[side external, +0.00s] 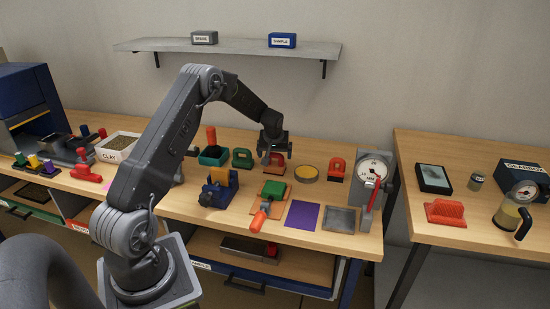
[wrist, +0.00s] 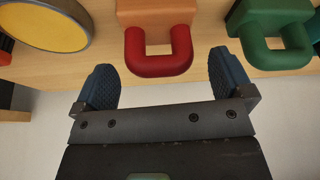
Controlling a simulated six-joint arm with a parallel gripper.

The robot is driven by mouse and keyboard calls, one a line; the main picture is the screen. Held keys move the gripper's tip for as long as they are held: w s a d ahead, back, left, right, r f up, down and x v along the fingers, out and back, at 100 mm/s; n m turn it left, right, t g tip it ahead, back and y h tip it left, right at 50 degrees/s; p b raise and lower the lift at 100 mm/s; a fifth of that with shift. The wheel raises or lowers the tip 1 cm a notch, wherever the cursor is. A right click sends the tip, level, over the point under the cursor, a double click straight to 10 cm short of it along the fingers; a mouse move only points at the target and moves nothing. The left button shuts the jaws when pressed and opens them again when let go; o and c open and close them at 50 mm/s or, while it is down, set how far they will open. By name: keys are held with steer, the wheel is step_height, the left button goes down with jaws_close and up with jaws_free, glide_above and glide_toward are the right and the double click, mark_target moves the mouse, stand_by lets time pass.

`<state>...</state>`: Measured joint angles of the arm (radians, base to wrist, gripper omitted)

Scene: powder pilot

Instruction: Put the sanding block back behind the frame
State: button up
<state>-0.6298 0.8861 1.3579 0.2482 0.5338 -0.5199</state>
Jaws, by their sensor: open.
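The likely sanding block, a block with a red U-shaped handle (side external: 274,161), stands on the bench below my gripper (side external: 274,150). In the wrist view the red handle (wrist: 158,62) lies ahead of and between the two fingers of my gripper (wrist: 163,82), which are open and empty. The handle appears clear of both fingers. A similar green-handled block (side external: 242,158) stands to its left; it also shows in the wrist view (wrist: 273,35). Which object is the frame I cannot tell.
A round yellow-faced disc (side external: 307,174) and another red-handled piece (side external: 337,170) stand to the right, then a dial gauge (side external: 374,172). In front are a green block (side external: 274,188), a purple square (side external: 302,214) and a grey plate (side external: 339,218). Neighbours are close to my gripper.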

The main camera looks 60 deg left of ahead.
steer(key=s+d+r+m, duration=0.1)
steer(key=s+d+r, duration=0.1)
steer(key=d+r, duration=0.5)
steer(key=s+d+r+m, duration=0.1)
steer(key=s+d+r, duration=0.1)
steer(key=d+r, duration=0.5)
steer(key=s+d+r+m+t+h, duration=0.1)
steer(key=s+d+r+m+t, duration=0.15)
steer(key=s+d+r, duration=0.55)
steer(key=s+d+r+m+h, duration=0.1)
steer(key=s+d+m, duration=0.5)
steer(key=s+d, duration=0.9)
steer(key=shift+s+d+r+h, duration=0.25)
steer(key=shift+s+r+h, duration=0.1)
steer(key=shift+s+h, duration=0.55)
steer(key=shift+m+t, duration=0.25)
steer(key=shift+c, duration=0.5)
